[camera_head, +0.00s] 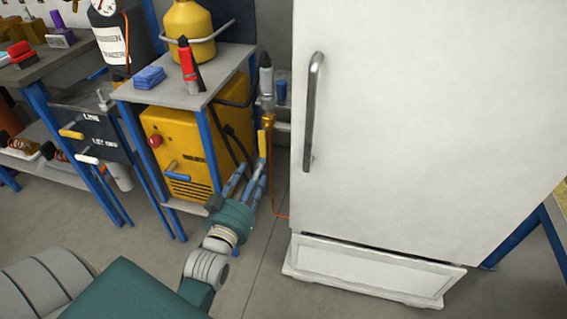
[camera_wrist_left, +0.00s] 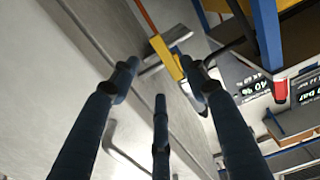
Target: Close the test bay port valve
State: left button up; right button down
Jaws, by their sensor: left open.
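A brass valve (camera_head: 267,104) with a yellow lever (camera_head: 262,143) sits in the gap beside the white cabinet. No label naming it as the test bay port valve is readable. The lever points down in the head view. It also shows in the left wrist view (camera_wrist_left: 166,56). My left gripper (camera_head: 252,172) is open, its fingers directed up at the lever's lower end. In the left wrist view my left gripper (camera_wrist_left: 160,84) has its fingers spread, with the lever beyond and between the two upper fingertips. I cannot tell whether any finger touches it. My right gripper is not in view.
The white cabinet (camera_head: 420,130) stands close on the right. A yellow machine (camera_head: 180,140) under a grey shelf (camera_head: 215,85) stands on the left. An orange hose (camera_head: 272,190) hangs below the valve.

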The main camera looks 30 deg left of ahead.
aim_at(264, 150)
pick_arm(q)
jog(key=b+x, duration=0.1)
jog(key=x, duration=0.8)
jog(key=shift+w+a, duration=0.3)
jog(key=shift+w, duration=0.55)
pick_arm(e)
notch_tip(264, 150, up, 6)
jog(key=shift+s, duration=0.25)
pick_arm(q)
grip_shut()
